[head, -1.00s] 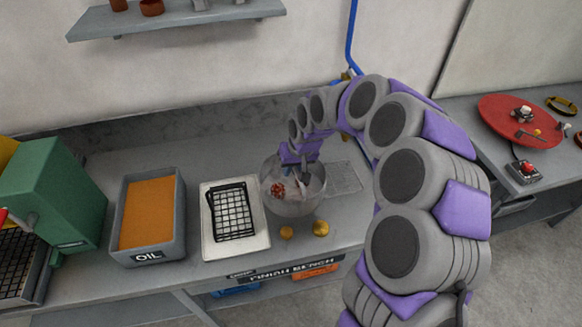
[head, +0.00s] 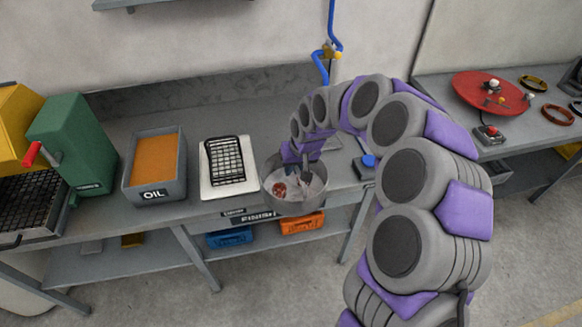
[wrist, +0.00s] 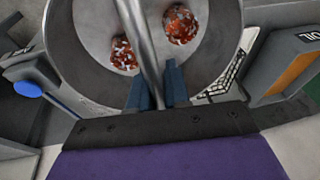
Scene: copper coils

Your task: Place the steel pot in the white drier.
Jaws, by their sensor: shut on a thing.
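The steel pot (head: 297,207) is a round grey bowl with a bar across its top and red-and-white pieces inside. It also fills the top of the wrist view (wrist: 70,55). My gripper (head: 306,170) is shut on the pot's bar, with its blue fingers (wrist: 157,88) on either side of it in the wrist view. The pot hangs at the bench's front edge, right of the white drier. The white drier (head: 209,188) is a flat white tray with a black wire grid on it, lying on the bench. My gripper partly hides the pot's back rim.
A grey oil tray (head: 157,188) with orange liquid stands left of the drier, then a green machine (head: 78,140) with a red handle. A blue button (head: 368,160) sits right of the pot. A red disc (head: 490,95) lies on the right bench. Orange (head: 302,225) and blue bins (head: 228,239) sit below.

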